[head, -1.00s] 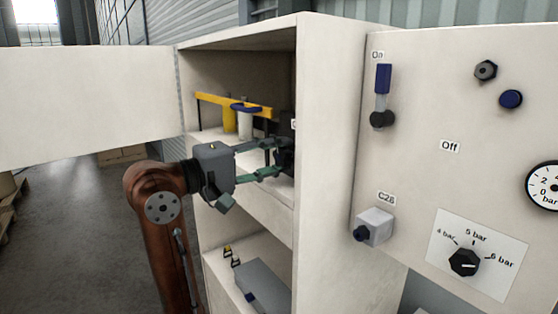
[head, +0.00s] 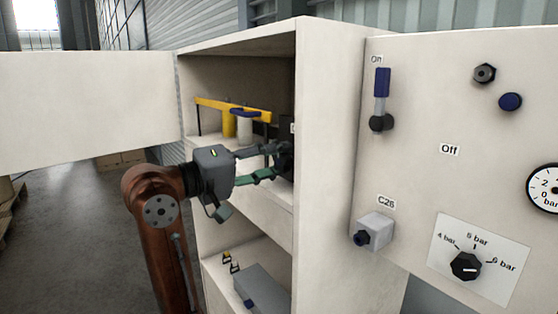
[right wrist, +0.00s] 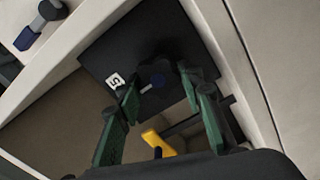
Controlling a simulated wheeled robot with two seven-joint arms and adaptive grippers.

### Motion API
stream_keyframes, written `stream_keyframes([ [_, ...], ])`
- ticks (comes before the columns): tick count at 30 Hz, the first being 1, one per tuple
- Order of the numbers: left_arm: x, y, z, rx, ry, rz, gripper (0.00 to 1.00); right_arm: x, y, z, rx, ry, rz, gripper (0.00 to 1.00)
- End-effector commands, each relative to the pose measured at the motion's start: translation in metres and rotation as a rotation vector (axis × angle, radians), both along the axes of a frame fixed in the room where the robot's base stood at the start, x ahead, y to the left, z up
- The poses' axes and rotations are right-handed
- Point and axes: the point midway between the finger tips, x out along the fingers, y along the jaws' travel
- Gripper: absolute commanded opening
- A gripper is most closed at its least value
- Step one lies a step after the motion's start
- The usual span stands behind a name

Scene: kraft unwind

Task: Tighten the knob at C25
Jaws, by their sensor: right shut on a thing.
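The knob (right wrist: 156,76) is dark and round with a pale mark, on a black box (right wrist: 120,50) inside the cabinet. A white label (right wrist: 115,81) beside it shows only a "5"; the rest is hidden. In the head view the black box (head: 287,133) is mostly hidden by the cabinet's side wall and my gripper. My right gripper (right wrist: 160,82) has its green, dark-tipped fingers on either side of the knob and is shut on it. It also shows in the head view (head: 282,161), reaching into the upper compartment. My left gripper is not in view.
The cabinet side wall (head: 325,170) stands close right of my gripper. A yellow bar (head: 215,103) with a blue-topped white cylinder (head: 245,128) is behind it. A grey box (head: 262,288) lies on the lower shelf. A C26 knob (head: 361,239) is on the right panel.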

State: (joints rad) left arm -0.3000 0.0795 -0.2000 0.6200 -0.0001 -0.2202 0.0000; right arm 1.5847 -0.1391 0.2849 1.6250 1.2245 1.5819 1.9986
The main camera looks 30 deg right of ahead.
Motion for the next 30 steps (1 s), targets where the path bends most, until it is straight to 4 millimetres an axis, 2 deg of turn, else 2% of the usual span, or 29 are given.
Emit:
stream_keyframes([
  [8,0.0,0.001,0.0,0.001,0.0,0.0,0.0,0.0,0.001,-0.002,0.005,0.003,0.001,0.53],
  [16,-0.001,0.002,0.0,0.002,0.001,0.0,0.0,0.0,0.0,-0.001,0.003,0.002,0.0,0.53],
  [19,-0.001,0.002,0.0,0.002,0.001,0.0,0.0,0.0,0.006,-0.001,0.001,0.002,0.002,0.53],
  [23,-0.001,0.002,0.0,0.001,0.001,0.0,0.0,-0.001,0.024,-0.001,0.001,0.002,0.003,0.53],
  [30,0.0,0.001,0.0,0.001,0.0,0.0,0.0,-0.005,0.075,0.0,0.001,0.002,0.004,0.53],
])
